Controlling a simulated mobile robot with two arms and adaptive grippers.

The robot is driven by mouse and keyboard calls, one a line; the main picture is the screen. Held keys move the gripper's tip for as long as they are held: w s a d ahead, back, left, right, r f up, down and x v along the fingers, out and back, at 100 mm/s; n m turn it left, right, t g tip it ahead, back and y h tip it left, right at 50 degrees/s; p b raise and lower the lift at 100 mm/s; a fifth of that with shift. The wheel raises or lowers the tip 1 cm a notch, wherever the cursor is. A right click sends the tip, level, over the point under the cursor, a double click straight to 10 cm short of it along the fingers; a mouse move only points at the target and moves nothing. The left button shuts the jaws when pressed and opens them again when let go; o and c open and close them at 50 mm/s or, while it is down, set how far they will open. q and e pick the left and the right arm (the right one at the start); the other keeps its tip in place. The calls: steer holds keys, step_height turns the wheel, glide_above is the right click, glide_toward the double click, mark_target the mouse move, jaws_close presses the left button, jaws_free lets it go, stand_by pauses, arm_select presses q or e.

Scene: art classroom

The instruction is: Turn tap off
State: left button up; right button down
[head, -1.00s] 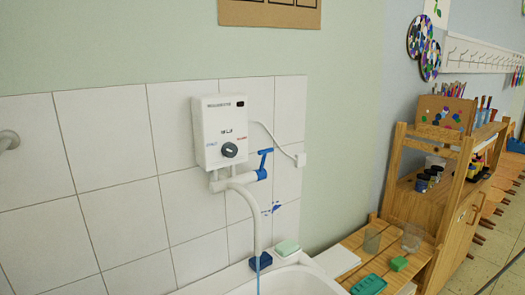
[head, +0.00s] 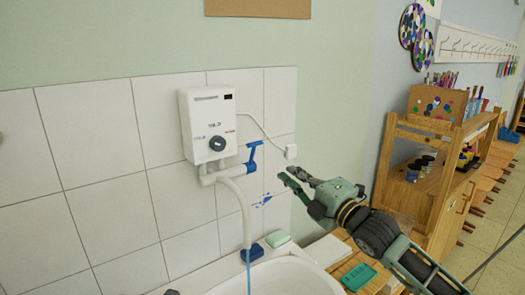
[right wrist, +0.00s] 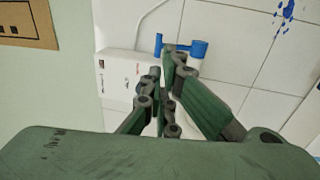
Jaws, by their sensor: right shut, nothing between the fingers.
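The tap's blue lever handle (head: 252,157) sits at the right end of a white pipe under a white water heater (head: 208,124) on the tiled wall. A thin blue stream of water (head: 248,275) runs down from the white spout into the sink (head: 285,278). My right gripper (head: 287,175) is shut and empty, to the right of and a little below the handle, apart from it in the head view. In the right wrist view the handle (right wrist: 183,48) shows just beyond my fingertips (right wrist: 172,58), and the heater (right wrist: 122,75) is partly hidden by the fingers.
A cable runs from the heater to a wall socket (head: 291,151). A wooden shelf (head: 383,165) with paint jars stands at the right.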

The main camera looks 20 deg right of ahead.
steer(key=p, duration=0.6)
glide_toward(256, 146)
steer(key=x, duration=0.7)
steer(key=shift+w+d, duration=0.1)
